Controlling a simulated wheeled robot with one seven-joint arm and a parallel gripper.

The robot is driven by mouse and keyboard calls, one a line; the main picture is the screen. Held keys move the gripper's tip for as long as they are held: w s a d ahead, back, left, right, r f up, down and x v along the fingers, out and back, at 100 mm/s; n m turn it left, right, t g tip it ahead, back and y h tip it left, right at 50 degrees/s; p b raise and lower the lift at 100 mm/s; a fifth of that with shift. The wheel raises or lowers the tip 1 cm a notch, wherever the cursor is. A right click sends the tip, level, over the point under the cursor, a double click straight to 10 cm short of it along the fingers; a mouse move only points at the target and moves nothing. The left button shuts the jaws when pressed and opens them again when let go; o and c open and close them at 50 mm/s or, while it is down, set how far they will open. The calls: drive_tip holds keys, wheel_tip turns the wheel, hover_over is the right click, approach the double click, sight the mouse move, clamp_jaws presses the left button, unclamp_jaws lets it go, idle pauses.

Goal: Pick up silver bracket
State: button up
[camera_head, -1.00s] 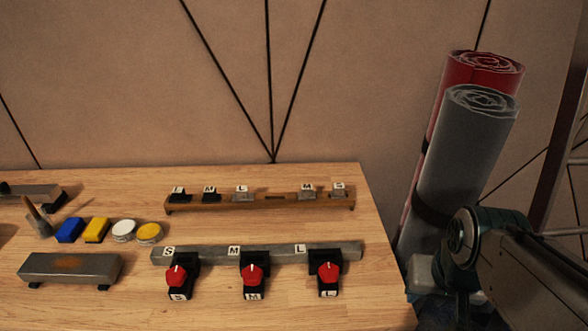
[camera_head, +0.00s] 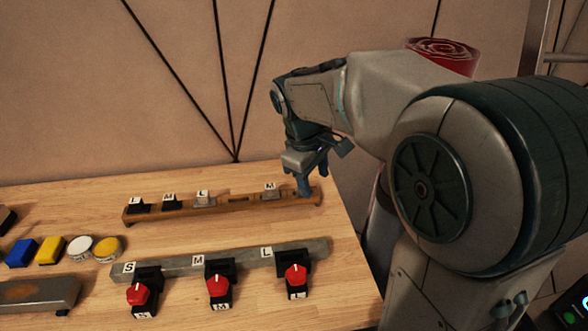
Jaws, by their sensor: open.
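Two silver brackets show in the wooden rack (camera_head: 236,206) at the back of the table. One, labelled L (camera_head: 204,200), sits left of the middle; another, labelled M (camera_head: 270,193), sits to the right. My gripper (camera_head: 305,188) is open and points down at the right end of the rack, just right of the M bracket. The fingers cover the rack's right-end position, so the bracket there is hidden. I cannot tell whether the fingers touch it.
Black brackets (camera_head: 139,206) stand at the rack's left end. In front is a grey rail (camera_head: 228,259) with red-knobbed clamps (camera_head: 218,286). Blue and yellow blocks (camera_head: 50,250) and round tins (camera_head: 80,247) lie at left. A red roll (camera_head: 440,50) stands behind my arm.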

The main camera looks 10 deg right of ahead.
drive_tip(key=w+a+f+n+g+h+p, duration=0.1)
drive_tip(key=w+a+f+n, duration=0.3)
drive_tip(key=w, duration=0.6)
drive_tip(key=w+d+f+n+h, duration=0.1)
drive_tip(key=w+f+n, duration=0.1)
drive_tip(key=w+n, duration=0.5)
drive_tip(key=shift+m, duration=0.8)
drive_tip(key=x, duration=0.4)
drive_tip(key=w+p+x, duration=0.1)
drive_tip(key=x, duration=0.4)
drive_tip(key=w+x, duration=0.1)
drive_tip(key=x, duration=0.3)
drive_tip(key=shift+w+f, duration=0.2)
drive_tip(key=shift+f, duration=0.15)
clamp_jaws()
